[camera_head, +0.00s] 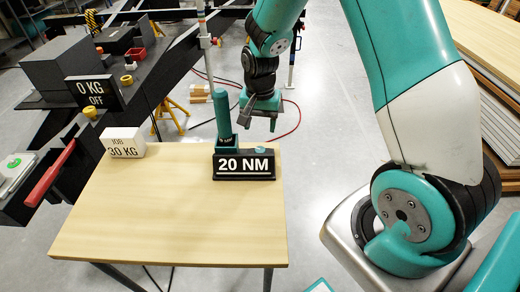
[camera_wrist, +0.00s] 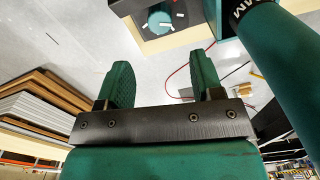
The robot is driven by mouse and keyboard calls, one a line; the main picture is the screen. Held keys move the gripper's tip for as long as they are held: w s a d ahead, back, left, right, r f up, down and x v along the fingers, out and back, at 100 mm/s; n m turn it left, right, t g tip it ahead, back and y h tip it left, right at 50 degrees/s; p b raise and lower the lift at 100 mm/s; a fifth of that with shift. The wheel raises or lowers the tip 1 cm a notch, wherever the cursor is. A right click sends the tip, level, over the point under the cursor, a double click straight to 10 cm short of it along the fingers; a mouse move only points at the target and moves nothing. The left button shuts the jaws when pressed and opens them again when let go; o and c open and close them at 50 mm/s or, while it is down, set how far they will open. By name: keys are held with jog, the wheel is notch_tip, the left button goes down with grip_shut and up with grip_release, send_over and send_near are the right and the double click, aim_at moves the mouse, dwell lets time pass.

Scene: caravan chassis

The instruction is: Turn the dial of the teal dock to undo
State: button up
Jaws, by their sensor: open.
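The dock (camera_head: 244,167) is a dark block on the wooden table, with a sign reading 20 NM on its front. A small teal dial (camera_head: 260,150) sits on its top right; the wrist view shows the dial (camera_wrist: 159,21) as a teal disc with white marks around it. A teal tool (camera_head: 222,112) stands upright in the dock's left part, and its shaft (camera_wrist: 285,60) fills the right of the wrist view. My gripper (camera_head: 260,118) is open and empty, above and behind the dial. In the wrist view its fingers (camera_wrist: 160,60) are apart, with the dial beyond them.
A white block (camera_head: 123,145) marked 30 KG sits at the table's (camera_head: 170,225) back left. A black sign (camera_head: 95,94) reading 0 KG OFF stands on the dark chassis (camera_head: 70,65) at left. A red hose (camera_head: 290,120) lies on the floor. The table's front is clear.

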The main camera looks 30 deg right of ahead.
aim_at(260, 149)
notch_tip(260, 149, down, 11)
jog(key=shift+r+p, duration=0.15)
jog(key=shift+p, duration=0.15)
jog(key=c, duration=0.9)
